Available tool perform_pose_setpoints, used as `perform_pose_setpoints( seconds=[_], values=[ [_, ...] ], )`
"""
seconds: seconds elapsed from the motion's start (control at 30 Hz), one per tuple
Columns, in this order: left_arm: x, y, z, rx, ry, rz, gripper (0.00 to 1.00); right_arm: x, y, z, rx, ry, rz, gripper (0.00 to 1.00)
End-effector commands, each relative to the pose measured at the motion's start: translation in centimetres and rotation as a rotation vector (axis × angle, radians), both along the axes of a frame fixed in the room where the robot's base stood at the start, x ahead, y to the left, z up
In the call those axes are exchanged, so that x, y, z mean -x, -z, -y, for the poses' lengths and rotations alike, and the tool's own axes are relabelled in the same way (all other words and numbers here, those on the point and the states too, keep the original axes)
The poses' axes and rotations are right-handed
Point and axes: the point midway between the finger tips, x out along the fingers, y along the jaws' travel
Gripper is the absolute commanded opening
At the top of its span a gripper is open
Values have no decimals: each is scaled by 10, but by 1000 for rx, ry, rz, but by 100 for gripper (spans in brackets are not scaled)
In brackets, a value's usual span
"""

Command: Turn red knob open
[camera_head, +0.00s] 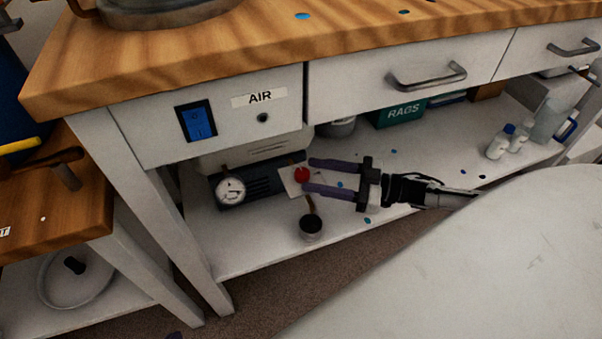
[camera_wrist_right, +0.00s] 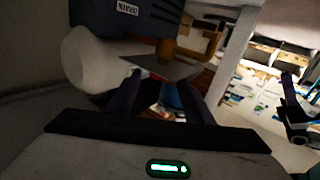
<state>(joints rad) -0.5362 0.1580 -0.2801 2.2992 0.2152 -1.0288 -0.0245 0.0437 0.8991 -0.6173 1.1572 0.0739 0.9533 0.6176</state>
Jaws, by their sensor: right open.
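The red knob (camera_head: 302,174) sits in front of a pale plate on the air unit, on the shelf under the bench. My right gripper (camera_head: 311,175) is open. In the head view its two dark fingers reach left, one above and one below the knob, with the tips close to it. I cannot tell whether they touch it. In the right wrist view the fingers (camera_wrist_right: 161,78) point at a grey plate below a brass fitting (camera_wrist_right: 166,50); the knob is not clear there. A small dark purple tip at the head view's bottom edge may be my left gripper (camera_head: 174,336).
White bottles (camera_head: 499,142) and a green RAGS box (camera_head: 401,111) are farther right.

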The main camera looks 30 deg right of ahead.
Motion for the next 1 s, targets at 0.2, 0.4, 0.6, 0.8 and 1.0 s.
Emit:
perform_pose_setpoints(
  seconds=[0.2, 0.4, 0.6, 0.8, 1.0],
  values=[
    [-2, -4, 4, 25, -1, 21, 0, -23, 1, -22, -1, -1, 1, 47],
    [-3, -6, 5, 34, -2, 24, 0, -30, 0, -29, 0, 0, 0, 47],
    [-3, -6, 5, 34, -2, 24, 0, -30, 0, -29, 0, 0, 0, 47],
    [-3, -6, 5, 34, -2, 24, 0, -30, 0, -28, 1, 0, -1, 17],
    [-3, -7, 5, 33, -2, 25, 0, -30, 0, -28, 0, 3, -1, 6]
  ],
)
